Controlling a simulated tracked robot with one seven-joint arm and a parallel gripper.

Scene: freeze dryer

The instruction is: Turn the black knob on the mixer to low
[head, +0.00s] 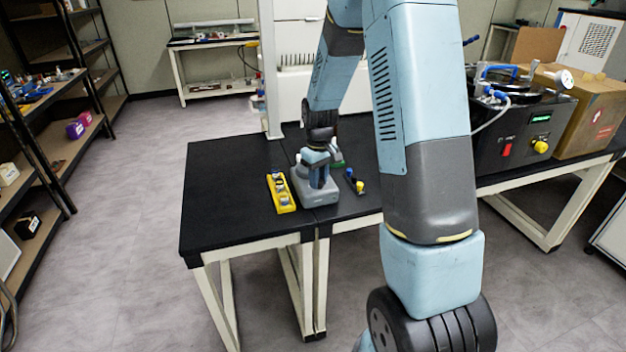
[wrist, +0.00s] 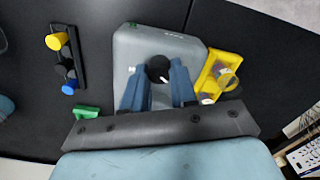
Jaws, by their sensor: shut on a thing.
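The mixer (head: 315,191) is a grey box on the black table; it fills the middle of the wrist view (wrist: 130,48). Its round black knob (wrist: 158,68) is between the fingertips of my gripper (wrist: 159,78). My gripper has its two blue fingers shut on the knob, one on each side, and also shows from above the mixer in the head view (head: 318,172). A short light line shows near the knob, but the setting marks are too small to read. In the head view my gripper hides the knob.
A yellow rack (head: 280,192) stands close to the mixer's left. A small black holder with yellow and blue pieces (head: 355,181) lies to its right. A green item (wrist: 87,112) is near the mixer. The table's left part (head: 225,185) is clear.

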